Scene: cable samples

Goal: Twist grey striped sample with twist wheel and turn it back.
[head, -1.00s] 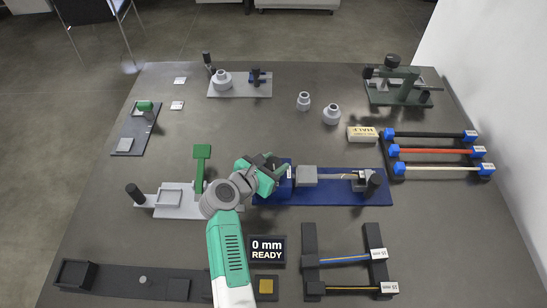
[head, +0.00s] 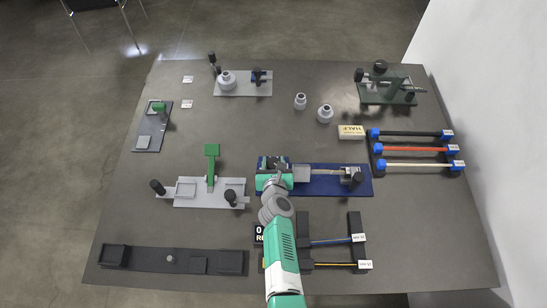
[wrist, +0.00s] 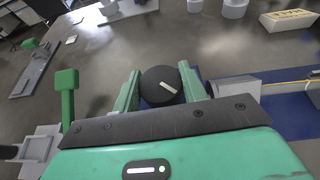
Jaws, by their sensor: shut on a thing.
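The twist wheel (wrist: 153,80) is a black round knob with a white mark, seen in the wrist view at the left end of the blue twist fixture (head: 312,190). My gripper (wrist: 162,86) is shut on the wheel, one green finger on each side of it. In the head view my gripper (head: 272,166) covers the left end of the fixture and hides most of the wheel. A thin sample (head: 327,174) runs along the fixture to the clamp with a black knob on the right.
A grey fixture with a green lever (head: 212,160) stands left of my gripper. A rack of cable samples (head: 417,151) is at the right. Another sample rack (head: 355,225) stands close to my arm in front.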

